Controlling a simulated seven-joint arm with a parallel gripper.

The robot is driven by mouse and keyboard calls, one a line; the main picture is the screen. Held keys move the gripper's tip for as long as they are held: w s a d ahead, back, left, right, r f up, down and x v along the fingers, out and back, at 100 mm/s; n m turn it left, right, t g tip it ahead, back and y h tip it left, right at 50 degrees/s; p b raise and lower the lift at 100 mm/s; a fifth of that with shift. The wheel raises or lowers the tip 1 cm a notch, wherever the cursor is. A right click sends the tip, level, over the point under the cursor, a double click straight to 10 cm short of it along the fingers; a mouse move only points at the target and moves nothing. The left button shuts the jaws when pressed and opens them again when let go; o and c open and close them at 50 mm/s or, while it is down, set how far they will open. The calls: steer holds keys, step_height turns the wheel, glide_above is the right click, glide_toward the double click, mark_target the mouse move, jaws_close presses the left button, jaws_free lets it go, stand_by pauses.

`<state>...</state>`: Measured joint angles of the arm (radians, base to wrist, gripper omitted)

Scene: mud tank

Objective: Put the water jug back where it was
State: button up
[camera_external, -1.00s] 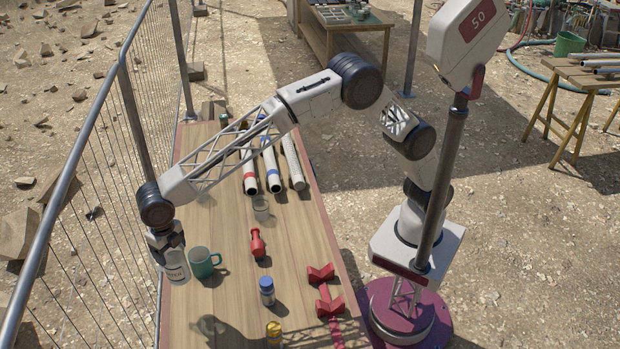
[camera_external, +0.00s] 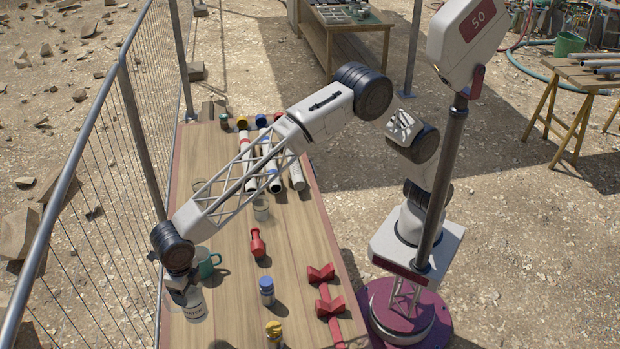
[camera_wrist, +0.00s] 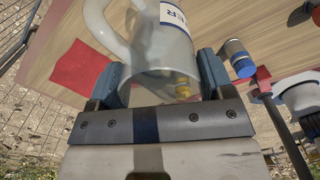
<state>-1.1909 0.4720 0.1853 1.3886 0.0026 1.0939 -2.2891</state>
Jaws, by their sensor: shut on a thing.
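The water jug, a clear pale vessel with a white label, is in my gripper (camera_external: 184,292). In the external view the jug (camera_external: 195,306) is near the table's front left, roughly upright; I cannot tell whether its base touches the table. In the wrist view the jug (camera_wrist: 165,48) sits between the two dark fingers of my gripper (camera_wrist: 160,80), with its handle to the left and label at the top. A flat red square (camera_wrist: 82,65) lies on the table left of the jug in the wrist view.
A blue-capped bottle (camera_external: 267,291), a yellow-topped jar (camera_external: 274,332) and a red tool (camera_external: 257,243) are to the right. Red clamp-like pieces (camera_external: 329,305) lie at the right edge. A wire fence (camera_external: 100,180) runs along the left.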

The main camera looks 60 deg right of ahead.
mark_target(195, 312)
steer(key=shift+f, duration=0.75)
steer(key=shift+f, duration=2.55)
steer(key=shift+f, duration=2.55)
steer(key=o, duration=1.4)
